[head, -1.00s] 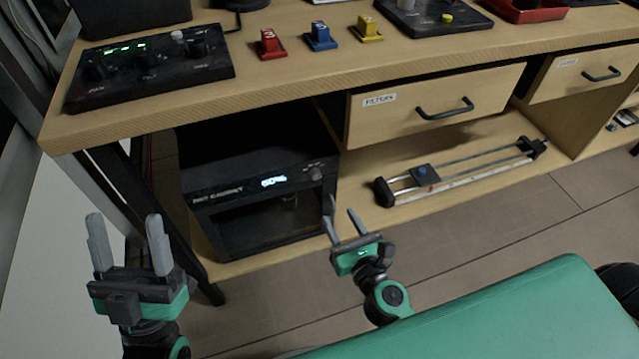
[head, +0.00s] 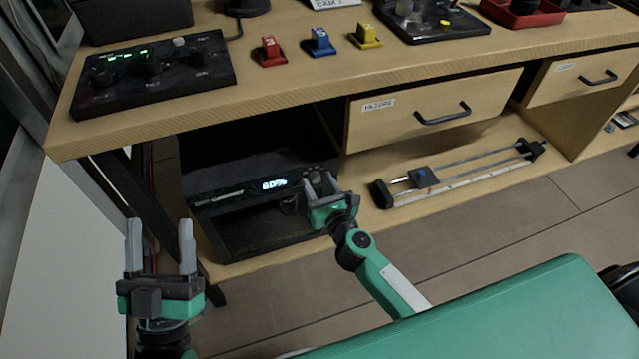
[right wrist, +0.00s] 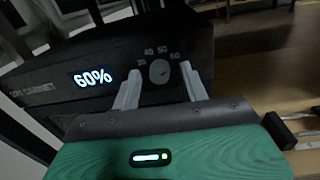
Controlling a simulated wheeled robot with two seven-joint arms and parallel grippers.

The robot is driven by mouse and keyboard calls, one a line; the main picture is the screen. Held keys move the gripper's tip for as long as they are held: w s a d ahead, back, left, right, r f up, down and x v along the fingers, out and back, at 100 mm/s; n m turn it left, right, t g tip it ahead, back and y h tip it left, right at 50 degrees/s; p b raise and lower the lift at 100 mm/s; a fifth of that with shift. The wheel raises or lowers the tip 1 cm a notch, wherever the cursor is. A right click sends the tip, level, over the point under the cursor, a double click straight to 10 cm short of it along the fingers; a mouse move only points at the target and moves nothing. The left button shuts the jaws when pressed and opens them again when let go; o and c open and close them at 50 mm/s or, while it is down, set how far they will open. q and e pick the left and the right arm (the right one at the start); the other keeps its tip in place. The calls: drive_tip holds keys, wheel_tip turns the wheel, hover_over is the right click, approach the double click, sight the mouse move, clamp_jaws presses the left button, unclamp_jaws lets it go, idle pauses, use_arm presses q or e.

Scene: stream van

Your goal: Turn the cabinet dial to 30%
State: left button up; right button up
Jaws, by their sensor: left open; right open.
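The black dry cabinet (head: 215,205) stands on the shelf under the desk. Its lit display (head: 273,184) looks like 60% and clearly reads 60% in the right wrist view (right wrist: 93,77). The round cabinet dial (right wrist: 159,71) sits right of the display, with small numbers around its top. My right gripper (right wrist: 160,88) is open in front of the dial, one finger on each side of it; I cannot tell whether they touch it. In the head view my right gripper (head: 318,186) hides the dial. My left gripper (head: 160,248) is open and empty, left of the cabinet.
The desk edge (head: 300,99) runs above the cabinet. A drawer with a black handle (head: 443,115) is to its upper right. A slider rail (head: 465,175) lies on the shelf to the right.

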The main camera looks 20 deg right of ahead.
drive_tip(key=shift+w, duration=0.1)
clamp_jaws()
